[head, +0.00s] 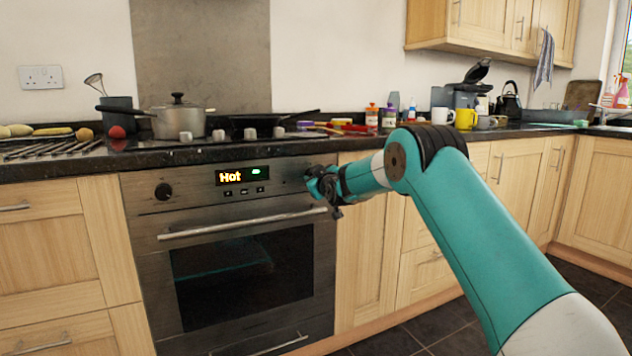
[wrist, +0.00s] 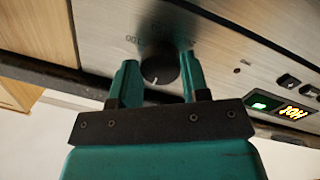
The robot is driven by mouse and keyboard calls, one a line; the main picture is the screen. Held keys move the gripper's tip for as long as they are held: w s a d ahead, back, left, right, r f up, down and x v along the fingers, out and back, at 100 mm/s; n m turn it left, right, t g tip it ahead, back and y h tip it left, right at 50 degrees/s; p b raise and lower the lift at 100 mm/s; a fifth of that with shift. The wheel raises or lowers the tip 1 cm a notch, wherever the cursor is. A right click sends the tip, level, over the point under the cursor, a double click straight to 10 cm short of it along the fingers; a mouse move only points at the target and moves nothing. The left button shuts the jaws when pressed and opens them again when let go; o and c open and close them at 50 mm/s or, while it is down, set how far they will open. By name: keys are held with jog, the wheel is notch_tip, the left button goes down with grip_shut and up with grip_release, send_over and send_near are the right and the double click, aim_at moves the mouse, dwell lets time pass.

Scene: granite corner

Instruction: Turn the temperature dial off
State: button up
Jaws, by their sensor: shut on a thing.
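The oven (head: 245,215) stands under the counter, with a display (head: 242,176) reading "Hot" in yellow. The temperature dial (wrist: 160,68) is a round black knob with a white mark, on the right end of the oven's steel panel. In the wrist view, my gripper (wrist: 158,66) has one finger on each side of this dial and is shut on it. In the head view, my gripper (head: 318,187) is at the panel's right end and hides most of the dial. The display also shows upside down in the wrist view (wrist: 277,108).
Another black dial (head: 163,191) is at the panel's left end. The oven door handle (head: 243,223) runs just below. A pot (head: 178,118) and a pan (head: 255,121) stand on the hob above. The floor right of the oven is clear.

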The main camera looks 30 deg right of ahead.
jog(key=shift+f+n, duration=0.1)
jog(key=shift+n, duration=0.5)
jog(key=o, duration=0.9)
jog(key=s, duration=0.5)
jog(key=s+a+p, duration=0.1)
jog(key=s, duration=1.1)
jog(key=shift+s+a+r, duration=0.2)
jog(key=shift+a+r, duration=0.2)
